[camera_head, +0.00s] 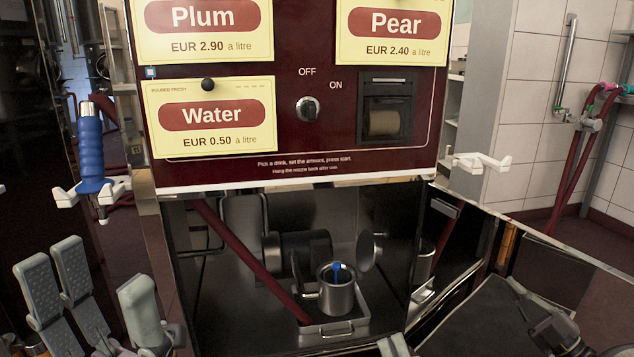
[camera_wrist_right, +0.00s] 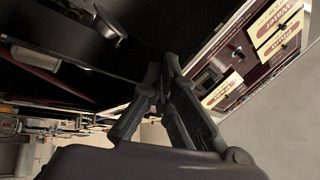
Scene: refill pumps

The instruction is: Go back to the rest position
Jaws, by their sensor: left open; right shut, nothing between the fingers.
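My left gripper (camera_head: 98,280) is at the lower left of the head view, its grey-padded fingers spread apart and nothing between them. My right gripper (camera_wrist_right: 162,75) shows in the right wrist view with its dark fingers together at the tips and nothing held. In the head view, a nozzle with a blue handle (camera_head: 90,150) hangs upright in a white holder (camera_head: 64,195) on the left side of the pump, above and apart from my left gripper. A steel mug (camera_head: 336,293) with something blue inside stands on a pale tray (camera_head: 330,332) in the pump's bay.
The dark red pump panel (camera_head: 320,130) has Plum, Pear and Water signs (camera_head: 212,115) and an OFF/ON knob (camera_head: 307,109). A red hose (camera_head: 245,262) slants through the bay. An empty white holder (camera_head: 482,162) juts out at the right. Red hoses (camera_head: 572,175) hang by the tiled wall.

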